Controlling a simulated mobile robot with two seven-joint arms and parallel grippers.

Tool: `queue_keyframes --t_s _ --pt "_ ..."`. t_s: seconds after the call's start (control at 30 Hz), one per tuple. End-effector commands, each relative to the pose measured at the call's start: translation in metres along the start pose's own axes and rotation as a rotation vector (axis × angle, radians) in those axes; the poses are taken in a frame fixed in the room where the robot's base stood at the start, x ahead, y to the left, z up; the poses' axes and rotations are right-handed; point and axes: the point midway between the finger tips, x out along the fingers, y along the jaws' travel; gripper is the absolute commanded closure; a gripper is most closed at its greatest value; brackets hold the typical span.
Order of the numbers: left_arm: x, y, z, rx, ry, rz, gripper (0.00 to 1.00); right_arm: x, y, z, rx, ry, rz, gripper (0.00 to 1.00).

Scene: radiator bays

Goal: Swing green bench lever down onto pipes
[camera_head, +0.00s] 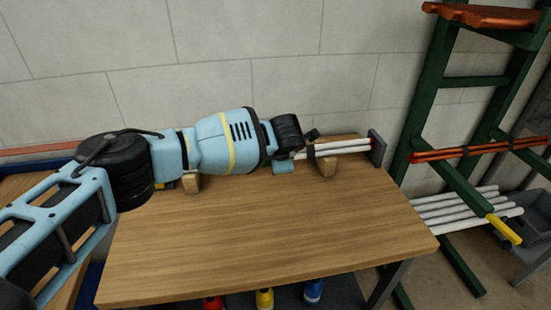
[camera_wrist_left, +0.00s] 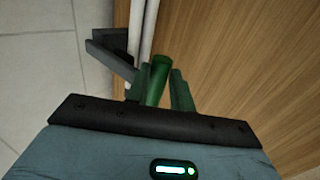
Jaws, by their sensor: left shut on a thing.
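My left gripper (camera_wrist_left: 160,82) is shut on the green bench lever (camera_wrist_left: 158,72), a green round bar between its two fingers in the left wrist view. White pipes (camera_wrist_left: 146,30) run just beyond it, beside a grey plate (camera_wrist_left: 108,48). In the head view, my left arm reaches along the back of the bench, and the gripper end (camera_head: 311,134) is by the white pipes (camera_head: 342,147). The lever is hidden there behind my arm, so its angle to the pipes cannot be told. My right gripper is in neither view.
The wooden bench top (camera_head: 250,235) is clear in front. Wooden blocks (camera_head: 328,166) stand at its back edge near the wall. A green frame (camera_head: 440,100) with orange pipes (camera_head: 470,151) and a yellow-ended lever (camera_head: 503,229) stands right.

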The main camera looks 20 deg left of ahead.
Motion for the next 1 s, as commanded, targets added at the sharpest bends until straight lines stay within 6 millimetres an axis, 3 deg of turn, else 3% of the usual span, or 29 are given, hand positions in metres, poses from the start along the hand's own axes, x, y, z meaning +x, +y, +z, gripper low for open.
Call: queue_keyframes --t_s 0.03,0.07,0.1,0.23,0.67,0.77,1.0 --pt "0.016 -0.027 -0.002 0.015 0.009 -0.045 1.0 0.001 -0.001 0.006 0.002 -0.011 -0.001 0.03" --pt "0.016 -0.027 -0.002 0.015 0.009 -0.045 1.0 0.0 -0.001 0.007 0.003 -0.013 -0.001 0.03" --pt "0.017 -0.028 -0.002 0.015 0.01 -0.045 0.74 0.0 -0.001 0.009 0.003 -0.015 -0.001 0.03" --pt "0.016 -0.027 -0.002 0.016 0.011 -0.044 0.57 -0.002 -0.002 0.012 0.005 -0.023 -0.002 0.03" --pt "0.012 -0.024 -0.002 0.014 0.012 -0.041 0.56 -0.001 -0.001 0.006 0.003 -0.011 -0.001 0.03" --pt "0.004 -0.022 -0.002 0.014 0.009 -0.04 0.56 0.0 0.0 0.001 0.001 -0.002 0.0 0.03" --pt "-0.036 -0.018 0.0 0.015 0.005 -0.036 0.56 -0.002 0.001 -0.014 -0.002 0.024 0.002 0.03"
